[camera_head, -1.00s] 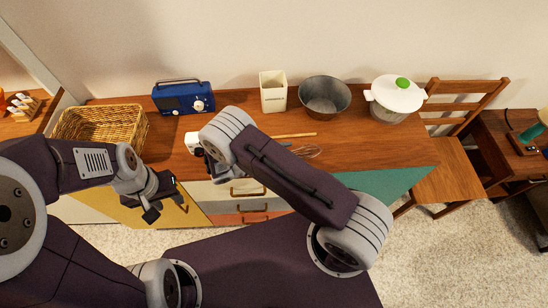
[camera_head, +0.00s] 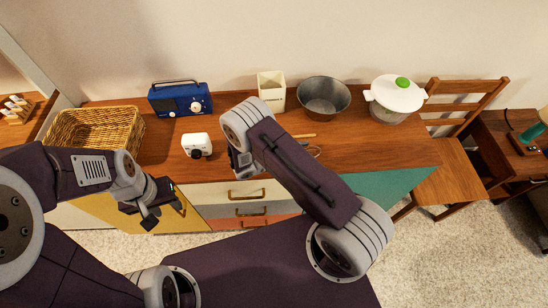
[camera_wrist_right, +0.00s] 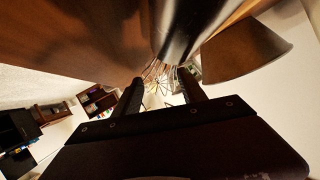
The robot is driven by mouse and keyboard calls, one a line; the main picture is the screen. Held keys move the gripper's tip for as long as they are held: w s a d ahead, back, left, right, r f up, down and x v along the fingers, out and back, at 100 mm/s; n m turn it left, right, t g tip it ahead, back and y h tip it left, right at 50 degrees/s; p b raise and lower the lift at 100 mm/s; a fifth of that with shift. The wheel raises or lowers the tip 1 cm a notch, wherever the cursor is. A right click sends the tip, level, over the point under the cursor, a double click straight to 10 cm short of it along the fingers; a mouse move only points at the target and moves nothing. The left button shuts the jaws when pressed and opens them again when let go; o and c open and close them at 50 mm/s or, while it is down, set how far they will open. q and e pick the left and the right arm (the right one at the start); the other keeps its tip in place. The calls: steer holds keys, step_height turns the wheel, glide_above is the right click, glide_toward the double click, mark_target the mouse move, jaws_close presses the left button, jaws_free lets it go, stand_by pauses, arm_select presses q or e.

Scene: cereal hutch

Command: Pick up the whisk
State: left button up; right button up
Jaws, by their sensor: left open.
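The whisk is mostly hidden behind my right arm in the head view. A bit of its wire head (camera_head: 315,151) and a light stick-like part (camera_head: 305,136) show just right of the arm, on the wooden top. In the right wrist view its thin wires (camera_wrist_right: 158,76) show beyond and between the fingertips. My right gripper (camera_wrist_right: 160,88) has its fingers apart; I cannot tell whether they touch the whisk. In the head view its fingertips are hidden behind my arm. My left gripper (camera_head: 150,215) is open and empty in front of the cabinet, away from the whisk.
A chair (camera_head: 460,165) stands right. The front right top is clear.

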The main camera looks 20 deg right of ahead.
steer(key=c, duration=0.7)
steer(key=shift+r, duration=0.55)
step_height(320, 180, up, 3)
steer(key=shift+f, duration=0.15)
steer(key=shift+s+d+r, duration=0.45)
steer(key=shift+d+r, duration=0.1)
steer(key=shift+r, duration=0.1)
steer(key=s+d+r, duration=0.4)
steer(key=d, duration=0.1)
steer(key=s+d+r, duration=0.2)
steer(key=shift+s+d+p, duration=0.35)
steer(key=shift+p, duration=0.05)
